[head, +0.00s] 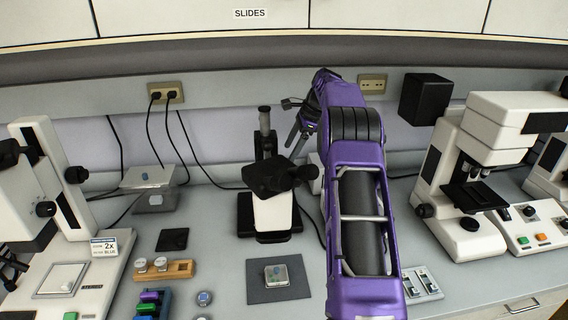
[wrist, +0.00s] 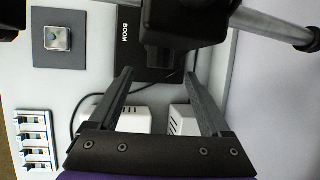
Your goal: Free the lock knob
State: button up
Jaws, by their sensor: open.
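The black-and-white boom microscope (head: 272,213) stands mid-bench, with a dark head and a grey cylinder above it. My gripper (head: 291,150) is just right of the upper part of this stand, fingers pointing down. In the wrist view my gripper (wrist: 158,74) is open, with nothing held between the fingers. A dark block (wrist: 170,58) lies beyond the fingertips; contact cannot be judged. A grey rod (wrist: 262,22) crosses the upper right, with a dark fitting (wrist: 306,40) at its right end. I cannot tell which dark part is the lock knob.
A dark mat with a sample (head: 280,291) lies in front of the stand. Switches (head: 422,283) are right of my arm, and a white microscope (head: 455,190) stands farther right. White boxes (wrist: 130,115) sit below the fingers. Cables hang along the wall.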

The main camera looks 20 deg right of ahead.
jog(key=shift+x, duration=2.7)
jog(key=shift+a, duration=0.1)
jog(key=shift+b, duration=0.35)
grip_shut()
